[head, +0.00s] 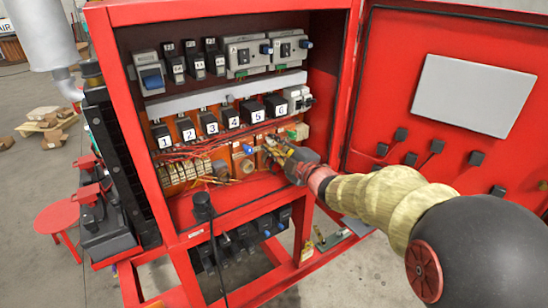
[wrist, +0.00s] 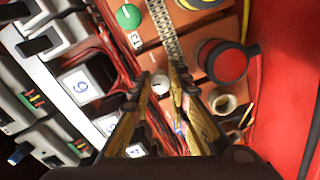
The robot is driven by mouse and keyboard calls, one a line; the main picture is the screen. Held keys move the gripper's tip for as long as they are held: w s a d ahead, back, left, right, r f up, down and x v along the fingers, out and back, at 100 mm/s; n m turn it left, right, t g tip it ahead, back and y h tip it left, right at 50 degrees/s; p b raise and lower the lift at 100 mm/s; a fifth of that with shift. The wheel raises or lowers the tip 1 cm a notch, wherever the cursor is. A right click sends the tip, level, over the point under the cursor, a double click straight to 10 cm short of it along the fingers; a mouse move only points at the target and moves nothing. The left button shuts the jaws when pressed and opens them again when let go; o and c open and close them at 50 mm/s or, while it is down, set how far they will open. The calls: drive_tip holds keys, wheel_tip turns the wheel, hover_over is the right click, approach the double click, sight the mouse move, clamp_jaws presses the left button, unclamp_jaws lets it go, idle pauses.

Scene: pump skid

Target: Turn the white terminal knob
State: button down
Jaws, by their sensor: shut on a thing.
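The white terminal knob (wrist: 160,84) shows in the wrist view as a small pale round piece on an orange-brown panel. My gripper (wrist: 162,77) has its two yellow-and-black fingers on either side of it, shut on it. In the head view my gripper (head: 271,150) reaches into the lower right of the open red cabinet (head: 245,190). There the fingers and wiring hide the knob.
Close by in the wrist view are a green knob (wrist: 128,15), a large red-and-black knob (wrist: 224,60) and a cream ring-shaped part (wrist: 222,101). Numbered black blocks (head: 255,110) and red wires (head: 205,147) lie near. The cabinet door (head: 440,60) stands open at right.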

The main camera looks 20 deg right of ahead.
drive_tip(key=shift+f+n+b, duration=0.25)
drive_tip(key=shift+n+b, duration=0.95)
drive_tip(key=shift+b, duration=0.3)
drive_tip(key=shift+r, duration=0.1)
drive_tip(key=c, duration=1.7)
unclamp_jaws()
drive_tip(key=shift+o, duration=0.2)
drive_tip(key=shift+r, duration=0.1)
drive_tip(key=shift+s, duration=0.1)
drive_tip(key=v, duration=1.2)
